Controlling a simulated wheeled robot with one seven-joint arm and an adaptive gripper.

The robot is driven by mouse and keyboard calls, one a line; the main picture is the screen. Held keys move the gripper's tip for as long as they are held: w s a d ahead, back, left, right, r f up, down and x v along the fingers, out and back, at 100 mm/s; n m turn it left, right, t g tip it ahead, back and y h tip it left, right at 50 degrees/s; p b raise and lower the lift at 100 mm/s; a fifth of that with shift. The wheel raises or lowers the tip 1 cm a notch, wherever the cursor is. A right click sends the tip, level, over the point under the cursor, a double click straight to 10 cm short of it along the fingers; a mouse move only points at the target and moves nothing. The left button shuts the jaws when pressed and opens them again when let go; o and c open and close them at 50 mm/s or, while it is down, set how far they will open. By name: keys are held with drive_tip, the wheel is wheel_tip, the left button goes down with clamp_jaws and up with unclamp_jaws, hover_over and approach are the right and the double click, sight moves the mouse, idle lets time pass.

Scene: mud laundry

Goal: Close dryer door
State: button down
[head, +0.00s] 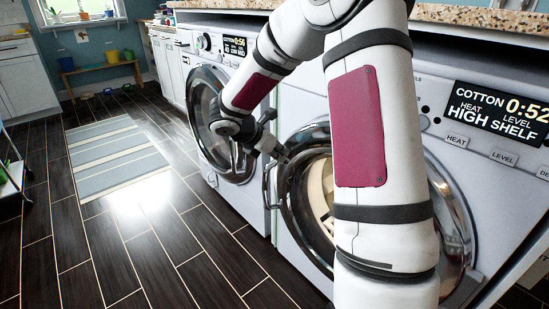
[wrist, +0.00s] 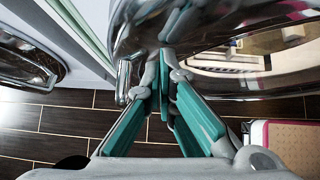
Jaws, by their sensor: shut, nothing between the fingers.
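The dryer (head: 300,100) is the nearer white machine on the right, with a display reading COTTON 0:52. Its round chrome and glass door (head: 292,207) appears to stand ajar, its handle (head: 267,186) on the left edge. My arm hides the middle of the dryer front, so the exact door angle is unclear. My gripper (head: 284,155) is shut and empty at the door's upper left edge. In the wrist view the teal-padded fingers (wrist: 166,62) meet close to the shiny door (wrist: 215,30); contact cannot be told. The handle (wrist: 124,80) shows left of the fingers.
A second front-loading machine (head: 207,165) stands to the left, its round door (head: 203,105) looking closed. Dark tiled floor (head: 150,240) is open in front, with a striped rug (head: 110,155) farther back. A granite counter (head: 480,16) runs above the machines.

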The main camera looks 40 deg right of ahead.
sight(290, 146)
drive_tip(key=shift+m+g, duration=0.4)
drive_tip(key=shift+m, duration=0.1)
drive_tip(key=d, duration=0.1)
drive_tip(key=d+p, duration=0.1)
drive_tip(key=d, duration=0.2)
drive_tip(key=shift+w+d+r+p, duration=0.1)
drive_tip(key=shift+w+p, duration=0.25)
drive_tip(key=shift+d, duration=0.25)
drive_tip(key=a+r+p, duration=0.4)
drive_tip(key=a+r, duration=0.3)
drive_tip(key=a, duration=0.5)
drive_tip(key=shift+s+a, duration=0.15)
drive_tip(key=shift+a, duration=0.1)
